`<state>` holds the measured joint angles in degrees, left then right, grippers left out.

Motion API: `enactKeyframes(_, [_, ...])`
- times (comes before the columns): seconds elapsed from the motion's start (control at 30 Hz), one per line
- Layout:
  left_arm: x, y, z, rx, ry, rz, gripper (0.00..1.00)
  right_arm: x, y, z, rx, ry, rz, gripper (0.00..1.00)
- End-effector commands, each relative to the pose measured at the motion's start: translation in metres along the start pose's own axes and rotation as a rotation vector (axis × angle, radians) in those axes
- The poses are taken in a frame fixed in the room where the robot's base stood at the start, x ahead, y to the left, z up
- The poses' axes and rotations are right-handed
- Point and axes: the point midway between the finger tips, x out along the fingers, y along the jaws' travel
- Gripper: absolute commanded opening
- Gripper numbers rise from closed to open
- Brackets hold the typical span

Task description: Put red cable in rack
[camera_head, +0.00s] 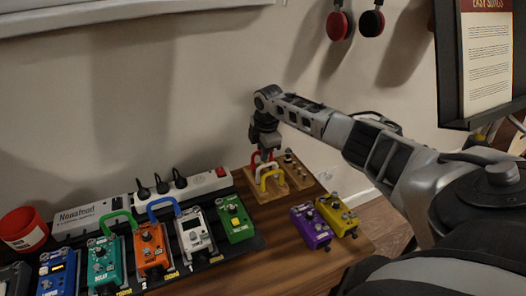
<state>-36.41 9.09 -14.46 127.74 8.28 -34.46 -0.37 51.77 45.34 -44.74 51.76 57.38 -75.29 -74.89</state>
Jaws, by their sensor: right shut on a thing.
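The red cable (255,161) is a small arch at the fingertips of my right gripper (263,151), which is shut on it. My right arm reaches in from the right, and the gripper points down over the wooden rack (298,179) by the wall. A yellow cable (272,172) arches upright in the rack, in front of the red one. A pale cable shows between them. The red cable's lower ends are partly hidden, so I cannot tell whether they are seated in the rack. My left gripper is not in view.
A pedalboard with several pedals, including an orange pedal (151,247) with green and blue cables, fills the left. A power strip (186,187) runs behind it. Purple (311,227) and yellow (337,214) pedals stand right. A red cup (22,230) is far left.

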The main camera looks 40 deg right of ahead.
Motion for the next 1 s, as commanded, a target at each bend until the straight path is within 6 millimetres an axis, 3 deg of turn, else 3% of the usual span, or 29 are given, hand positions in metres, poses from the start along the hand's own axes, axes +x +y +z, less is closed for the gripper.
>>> enactKeyframes(1.0, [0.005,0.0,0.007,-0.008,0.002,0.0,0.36,0.018,-0.003,0.0,0.0,0.001,0.0,0.0])
